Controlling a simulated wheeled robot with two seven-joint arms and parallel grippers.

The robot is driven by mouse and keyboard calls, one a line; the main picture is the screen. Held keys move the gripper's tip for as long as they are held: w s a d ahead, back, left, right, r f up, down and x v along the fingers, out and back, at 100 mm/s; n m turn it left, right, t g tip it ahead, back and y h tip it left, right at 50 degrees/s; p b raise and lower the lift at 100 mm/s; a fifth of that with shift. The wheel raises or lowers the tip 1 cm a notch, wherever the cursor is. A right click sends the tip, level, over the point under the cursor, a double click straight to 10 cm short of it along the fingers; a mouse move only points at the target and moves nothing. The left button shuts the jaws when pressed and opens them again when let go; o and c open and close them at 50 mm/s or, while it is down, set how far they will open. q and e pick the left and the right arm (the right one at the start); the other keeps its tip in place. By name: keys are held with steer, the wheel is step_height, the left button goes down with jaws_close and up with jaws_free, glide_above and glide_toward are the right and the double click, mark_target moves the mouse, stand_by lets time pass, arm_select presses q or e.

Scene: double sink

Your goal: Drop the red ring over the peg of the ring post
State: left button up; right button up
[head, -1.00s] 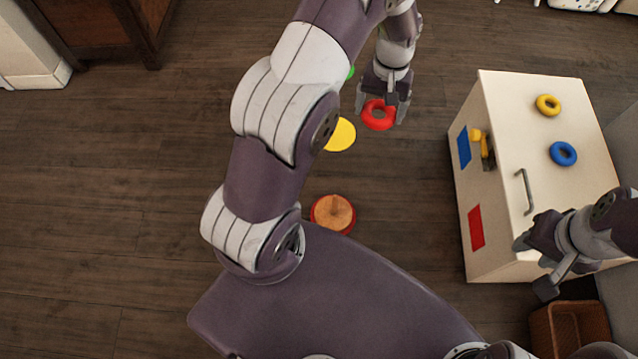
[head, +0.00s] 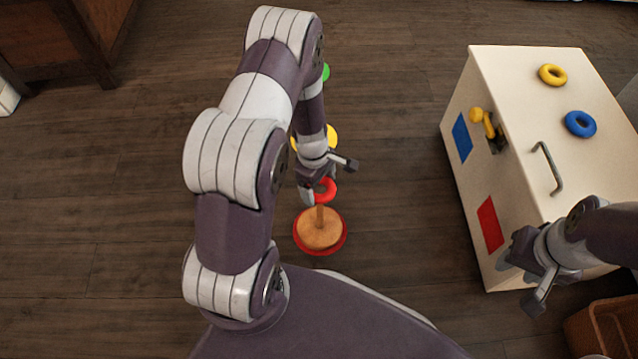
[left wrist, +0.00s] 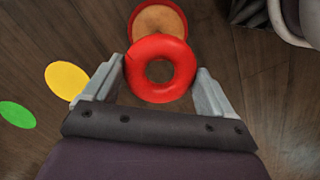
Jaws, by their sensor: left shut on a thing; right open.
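The red ring (head: 328,190) is held in my left gripper (head: 318,192). In the left wrist view the red ring (left wrist: 178,52) sits between the two fingers of the left gripper (left wrist: 160,75). The ring post (head: 320,234) stands on the floor on a red disc, its peg (head: 319,214) upright. In the head view the ring is just beyond the peg's top. In the left wrist view the post's wooden base (left wrist: 160,16) shows partly behind the ring, and the peg is not clearly seen. My right gripper (head: 530,275) is open and empty beside the white cabinet.
The white cabinet (head: 540,85) on the right carries a yellow ring (head: 552,74) and a blue ring (head: 580,124). Yellow (left wrist: 67,80) and green (left wrist: 17,114) discs lie on the floor. A brown basket (head: 605,330) is at lower right.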

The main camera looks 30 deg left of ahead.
arm_select(q)
steer(key=shift+r+p, duration=0.15)
steer(key=shift+p, duration=0.2)
step_height(320, 180, down, 9)
steer(key=b, duration=0.6)
steer(key=shift+f+b, duration=0.2)
steer(key=shift+b, duration=0.1)
steer(key=o, duration=0.8)
steer(key=r+p, duration=0.3)
steer(key=r, duration=0.1)
steer(key=a+r+p, duration=0.1)
steer(key=r+p, duration=0.2)
steer(key=r, duration=0.1)
steer(key=r+p, duration=0.3)
steer(key=r, duration=0.1)
steer(key=shift+a+r, duration=0.25)
steer(key=shift+r, duration=0.15)
steer(key=shift+w, duration=0.1)
